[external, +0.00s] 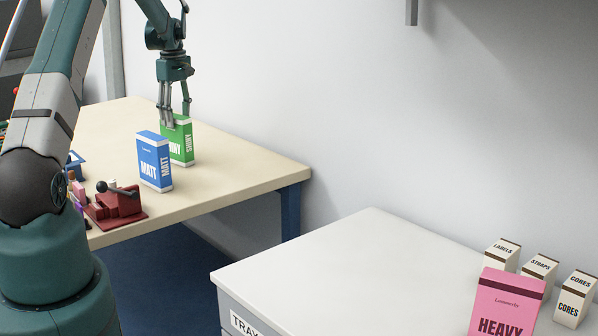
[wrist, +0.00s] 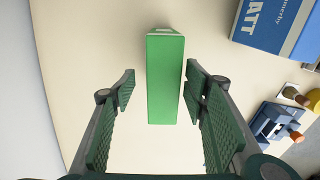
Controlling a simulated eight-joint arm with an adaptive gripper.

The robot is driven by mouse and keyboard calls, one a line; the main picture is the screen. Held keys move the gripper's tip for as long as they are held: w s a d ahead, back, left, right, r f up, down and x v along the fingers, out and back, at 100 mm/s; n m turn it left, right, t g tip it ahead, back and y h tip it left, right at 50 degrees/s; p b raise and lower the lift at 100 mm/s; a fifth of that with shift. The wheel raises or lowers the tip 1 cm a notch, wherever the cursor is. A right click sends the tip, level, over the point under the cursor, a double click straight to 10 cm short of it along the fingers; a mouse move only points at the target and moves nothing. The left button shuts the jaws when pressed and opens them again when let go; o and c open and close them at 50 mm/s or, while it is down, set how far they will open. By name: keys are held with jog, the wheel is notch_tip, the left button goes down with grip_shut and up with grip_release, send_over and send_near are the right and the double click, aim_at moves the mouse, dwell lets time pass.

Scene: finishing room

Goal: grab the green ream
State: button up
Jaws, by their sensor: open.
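The green ream (external: 184,143) stands upright on the beige table, its label partly hidden behind the blue ream and my fingers in the external view. In the wrist view its narrow green top (wrist: 165,80) lies lengthwise between my two fingers. My gripper (external: 174,118) is open and points down over the green ream. In the wrist view my gripper (wrist: 160,100) shows a finger on each side of the ream, with gaps on both sides. The right finger is closer to it than the left.
A blue ream (external: 154,161) marked MATT stands just in front of the green one; it also shows in the wrist view (wrist: 275,25). A red tool (external: 115,204) sits near the table's front edge. A white cabinet (external: 330,255) holds a pink ream (external: 508,303) and small boxes.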

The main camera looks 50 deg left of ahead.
aim_at(176, 137)
jog(key=shift+f, duration=1.3)
jog(key=shift+s+f, duration=0.15)
jog(key=shift+f, duration=1.15)
jog(key=shift+s+f, duration=0.1)
jog(key=shift+f, duration=1.2)
jog(key=shift+c, duration=0.7)
grip_shut()
jog(key=shift+r, duration=0.15)
